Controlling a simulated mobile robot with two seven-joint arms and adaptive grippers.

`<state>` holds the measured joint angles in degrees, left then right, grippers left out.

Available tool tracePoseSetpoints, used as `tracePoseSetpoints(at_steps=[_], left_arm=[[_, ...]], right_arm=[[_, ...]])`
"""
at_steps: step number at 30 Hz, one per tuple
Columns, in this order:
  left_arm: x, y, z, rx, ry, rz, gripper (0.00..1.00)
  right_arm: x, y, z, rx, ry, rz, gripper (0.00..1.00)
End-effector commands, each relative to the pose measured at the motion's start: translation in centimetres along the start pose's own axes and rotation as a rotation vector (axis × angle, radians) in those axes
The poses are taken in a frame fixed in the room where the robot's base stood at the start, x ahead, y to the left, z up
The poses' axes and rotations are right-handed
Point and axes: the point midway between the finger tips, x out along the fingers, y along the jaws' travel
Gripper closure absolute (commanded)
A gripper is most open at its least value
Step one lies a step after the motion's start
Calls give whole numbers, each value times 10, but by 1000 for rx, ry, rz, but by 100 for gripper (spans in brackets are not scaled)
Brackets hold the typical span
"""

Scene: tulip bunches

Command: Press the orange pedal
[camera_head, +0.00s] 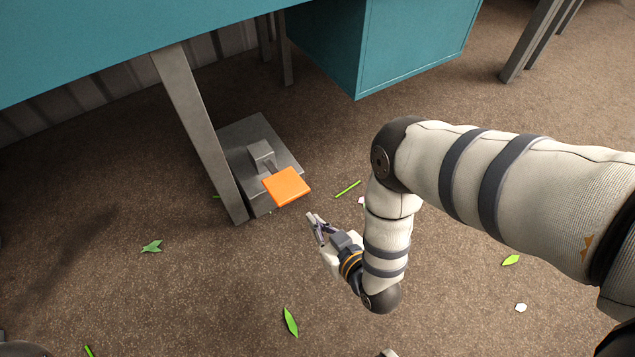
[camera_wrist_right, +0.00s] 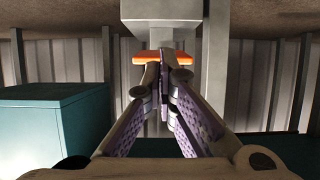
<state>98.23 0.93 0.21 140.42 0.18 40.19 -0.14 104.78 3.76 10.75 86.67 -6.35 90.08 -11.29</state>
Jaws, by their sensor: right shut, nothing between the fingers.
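The orange pedal (camera_head: 287,186) is a flat square plate on a short arm, attached to a grey metal base (camera_head: 235,140) on the floor under the teal table. My right gripper (camera_head: 314,217) is shut and empty, in front of and a little to the right of the pedal in the head view, with a gap between them in that picture. In the right wrist view, the orange pedal (camera_wrist_right: 195,57) shows as a strip just beyond my right fingertips (camera_wrist_right: 163,75), which cover its middle. I cannot tell there whether they touch. My left gripper is not in view.
The teal table (camera_head: 120,45) stands above, with a grey leg (camera_head: 200,135) beside the pedal base. A teal cabinet (camera_head: 410,50) hangs at the back right. Green leaves (camera_head: 290,321) and small scraps lie on the brown carpet, which is otherwise open in front.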

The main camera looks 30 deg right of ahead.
Motion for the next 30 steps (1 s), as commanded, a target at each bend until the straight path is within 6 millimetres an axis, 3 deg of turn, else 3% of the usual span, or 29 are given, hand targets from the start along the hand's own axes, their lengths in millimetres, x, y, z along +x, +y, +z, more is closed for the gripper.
tracePoseSetpoints(at_steps=[5, 6, 10, 12, 14, 25, 30], left_arm=[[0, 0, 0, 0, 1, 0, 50], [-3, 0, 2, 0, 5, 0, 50], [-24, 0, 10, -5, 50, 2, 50], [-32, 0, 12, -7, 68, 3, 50], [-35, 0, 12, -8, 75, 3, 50], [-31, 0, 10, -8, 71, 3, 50], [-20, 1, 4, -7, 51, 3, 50]], right_arm=[[0, 0, -1, 0, 0, 0, 100], [0, 1, -8, 0, 1, 2, 100], [-1, 4, -72, 0, 0, 10, 100], [-2, 3, -96, 1, -6, 7, 100], [-2, 2, -106, 1, -12, 3, 100], [3, 0, -103, 0, -20, 0, 100], [31, 1, -99, 0, -20, 1, 100]])
